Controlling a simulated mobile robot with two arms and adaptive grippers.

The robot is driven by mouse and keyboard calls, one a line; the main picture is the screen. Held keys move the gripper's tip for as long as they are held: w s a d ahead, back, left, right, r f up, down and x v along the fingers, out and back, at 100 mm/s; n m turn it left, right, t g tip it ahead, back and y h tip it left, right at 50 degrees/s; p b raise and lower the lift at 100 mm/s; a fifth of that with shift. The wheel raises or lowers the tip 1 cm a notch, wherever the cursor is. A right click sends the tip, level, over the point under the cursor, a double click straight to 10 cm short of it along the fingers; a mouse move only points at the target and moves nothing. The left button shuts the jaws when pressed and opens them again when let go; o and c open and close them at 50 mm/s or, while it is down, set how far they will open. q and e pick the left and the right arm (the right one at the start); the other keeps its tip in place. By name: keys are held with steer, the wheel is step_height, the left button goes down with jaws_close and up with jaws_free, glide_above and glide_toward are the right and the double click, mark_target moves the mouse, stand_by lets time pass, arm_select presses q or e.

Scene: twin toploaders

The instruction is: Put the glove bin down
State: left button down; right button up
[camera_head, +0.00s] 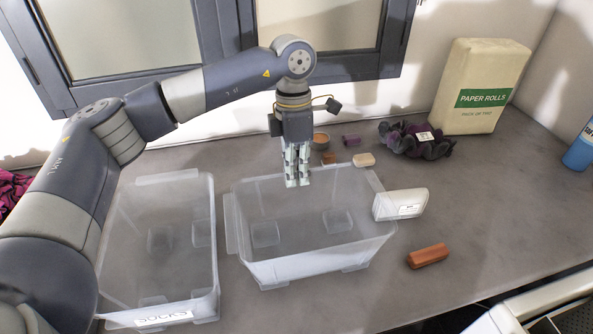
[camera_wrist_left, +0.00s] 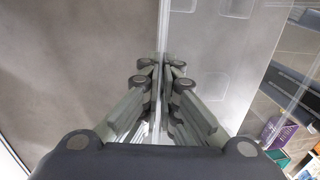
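A clear, empty plastic bin (camera_head: 318,262) stands in the middle of the counter, with no glove label that I can read; it appears to be the glove bin. My left gripper (camera_head: 297,180) points down at its back rim, fingers close together. In the left wrist view the fingers (camera_wrist_left: 161,72) lie on either side of the thin clear wall (camera_wrist_left: 164,30) and look closed on it. Whether the bin's base touches the counter is hard to tell. A second clear bin (camera_head: 158,312), labelled SOCKS, stands to the left, partly behind my left arm. My right gripper is not in view.
A white labelled block (camera_head: 400,205) is at the bin's right side, and a red-brown bar (camera_head: 428,256) lies front right. Small items, a purple-grey bundle (camera_head: 415,140) and a paper rolls pack (camera_head: 482,85) are behind. The right counter is mostly free.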

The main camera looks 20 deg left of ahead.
arm_select(q)
steer(key=c, duration=1.8)
jaws_free()
steer(key=shift+f, duration=0.1)
steer(key=shift+r, duration=0.3)
step_height(320, 180, up, 12)
steer(key=w+b, duration=0.1)
steer(key=shift+w+a+f+b, duration=0.2)
steer(key=shift+a+b, duration=0.15)
steer(key=shift+a, duration=0.1)
